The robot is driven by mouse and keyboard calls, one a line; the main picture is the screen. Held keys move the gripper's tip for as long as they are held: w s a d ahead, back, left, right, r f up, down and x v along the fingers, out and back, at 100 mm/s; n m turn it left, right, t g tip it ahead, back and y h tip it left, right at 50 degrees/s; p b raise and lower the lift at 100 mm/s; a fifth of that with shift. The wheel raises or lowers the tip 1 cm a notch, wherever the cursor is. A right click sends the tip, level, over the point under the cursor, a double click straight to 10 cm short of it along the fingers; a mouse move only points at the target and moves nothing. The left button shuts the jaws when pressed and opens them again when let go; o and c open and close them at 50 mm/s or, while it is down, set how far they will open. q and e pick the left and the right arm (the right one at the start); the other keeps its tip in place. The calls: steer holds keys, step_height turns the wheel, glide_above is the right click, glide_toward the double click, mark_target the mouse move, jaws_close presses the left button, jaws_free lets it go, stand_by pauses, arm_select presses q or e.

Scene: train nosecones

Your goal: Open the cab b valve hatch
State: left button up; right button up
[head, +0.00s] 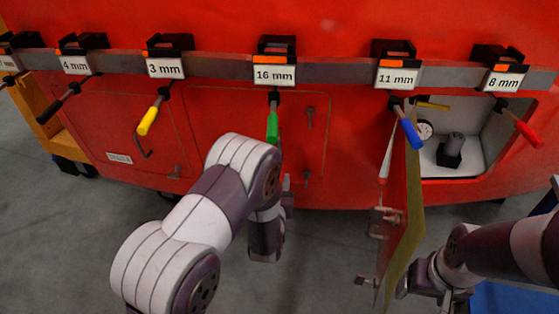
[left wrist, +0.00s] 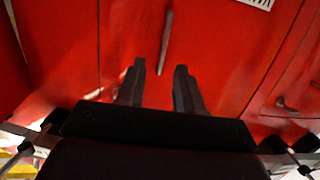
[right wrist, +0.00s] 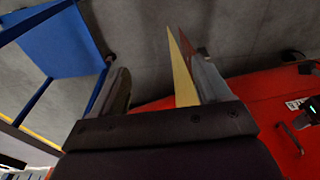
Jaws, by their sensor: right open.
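The hatch door (head: 405,220) on the right of the red nosecone stands swung wide open, seen nearly edge-on. Its compartment (head: 462,168) shows a round gauge (head: 425,131), a dark valve fitting (head: 451,150) and a yellow lever (head: 433,105). My right gripper (head: 418,284) is open at the door's lower outer edge. In the right wrist view the door edge (right wrist: 182,72) lies between the fingers, close to the right finger. My left gripper (left wrist: 160,68) is open before a closed red panel; in the head view my arm partly hides it.
A rail (head: 220,70) across the nosecone carries labelled holders with hanging tools, including a green-handled one (head: 272,122) and a blue-handled one (head: 411,133). A closed hatch (head: 125,125) is at the left. A blue object (right wrist: 62,45) stands near my right gripper. Grey floor (head: 60,230) is clear at the left.

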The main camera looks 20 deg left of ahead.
mark_target(260, 138)
arm_select(q)
steer(key=shift+t+y, duration=0.3)
steer(key=shift+t, duration=0.5)
steer(key=w+a, duration=0.1)
steer(key=w, duration=0.7)
steer(key=w+a, duration=0.1)
steer(key=w, duration=0.3)
steer(key=shift+a+f, duration=0.2)
steer(key=shift+a, duration=0.1)
jaws_close()
